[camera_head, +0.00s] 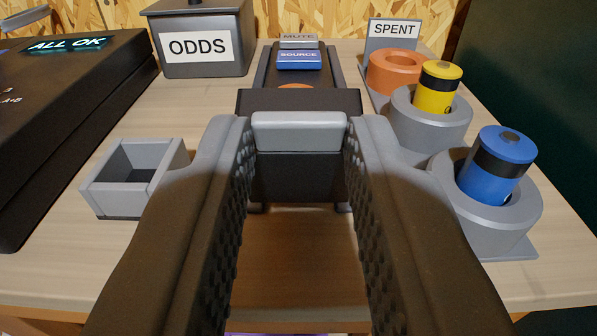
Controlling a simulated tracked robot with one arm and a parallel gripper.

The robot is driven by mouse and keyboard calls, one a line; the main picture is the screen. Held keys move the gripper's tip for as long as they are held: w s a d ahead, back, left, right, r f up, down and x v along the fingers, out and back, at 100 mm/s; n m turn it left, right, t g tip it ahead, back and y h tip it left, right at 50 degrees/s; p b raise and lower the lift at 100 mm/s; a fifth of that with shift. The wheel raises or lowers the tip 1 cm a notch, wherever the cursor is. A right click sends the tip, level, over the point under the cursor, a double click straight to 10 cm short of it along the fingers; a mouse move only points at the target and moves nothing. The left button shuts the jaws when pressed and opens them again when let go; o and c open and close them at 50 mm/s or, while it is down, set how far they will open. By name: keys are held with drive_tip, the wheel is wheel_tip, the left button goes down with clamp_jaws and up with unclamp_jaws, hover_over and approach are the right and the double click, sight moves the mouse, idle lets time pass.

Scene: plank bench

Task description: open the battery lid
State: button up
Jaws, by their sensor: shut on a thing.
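My gripper (300,135) is shut on a light grey bar (299,132), with one finger at each end of it. The bar sits at the front of a dark block (300,185), which appears to be the battery compartment with its lid. A dark top panel (298,100) lies just behind the bar and looks level. I cannot tell whether the lid has lifted at all. Behind it, a dark track holds a blue block marked SOURCE (299,60). My fingers hide the sides of the dark block.
At right, a SPENT sign (393,29) stands behind an orange cup (396,72), a grey cup with a yellow battery (437,88) and another with a blue battery (494,167). At left are an empty grey tray (107,199), an ODDS box (203,71) and a dark console (75,105).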

drive_tip(key=shift+f, duration=0.2)
idle(0.5)
drive_tip(key=o, duration=1)
drive_tip(key=shift+s, duration=0.1)
drive_tip(key=s+d+p, duration=0.1)
drive_tip(key=s+p, duration=0.1)
drive_tip(key=s, duration=1.1)
drive_tip(key=shift+s+r, duration=0.15)
drive_tip(key=shift+s, duration=0.2)
